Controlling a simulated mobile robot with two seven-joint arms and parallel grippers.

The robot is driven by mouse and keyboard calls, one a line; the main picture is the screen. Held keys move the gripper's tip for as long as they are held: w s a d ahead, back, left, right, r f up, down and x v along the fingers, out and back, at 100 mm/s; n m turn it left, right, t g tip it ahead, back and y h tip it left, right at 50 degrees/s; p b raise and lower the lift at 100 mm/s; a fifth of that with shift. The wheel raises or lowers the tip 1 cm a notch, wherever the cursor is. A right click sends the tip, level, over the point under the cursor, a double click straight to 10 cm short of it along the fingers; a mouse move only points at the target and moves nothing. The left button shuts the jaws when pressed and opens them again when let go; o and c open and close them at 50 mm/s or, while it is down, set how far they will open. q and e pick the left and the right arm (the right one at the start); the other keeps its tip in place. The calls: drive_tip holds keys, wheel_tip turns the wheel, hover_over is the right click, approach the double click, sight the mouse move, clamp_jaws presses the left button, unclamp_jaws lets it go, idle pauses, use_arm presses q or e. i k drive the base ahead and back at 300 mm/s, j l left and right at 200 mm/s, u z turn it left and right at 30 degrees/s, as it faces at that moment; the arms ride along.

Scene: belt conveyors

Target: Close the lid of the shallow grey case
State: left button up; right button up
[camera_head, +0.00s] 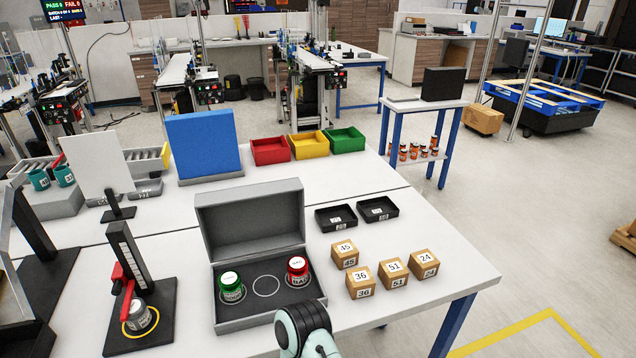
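The shallow grey case (222,327) stands on the white table near the front middle. Its lid (250,222) is open and stands up at the back edge, tilted slightly back. One of my arm links, teal and dark, comes up from the bottom at the front right edge of the case and hides part of that edge. No gripper fingers show in the view.
Right of the case are numbered cardboard boxes (361,282) and two black trays (336,218). Left is a black stand (145,310) with a red lever and a jar. Behind are a blue panel (204,145) and red, yellow and green bins (309,145). The table between is clear.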

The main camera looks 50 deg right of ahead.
sight(248, 220)
drive_tip(key=z, duration=1.8)
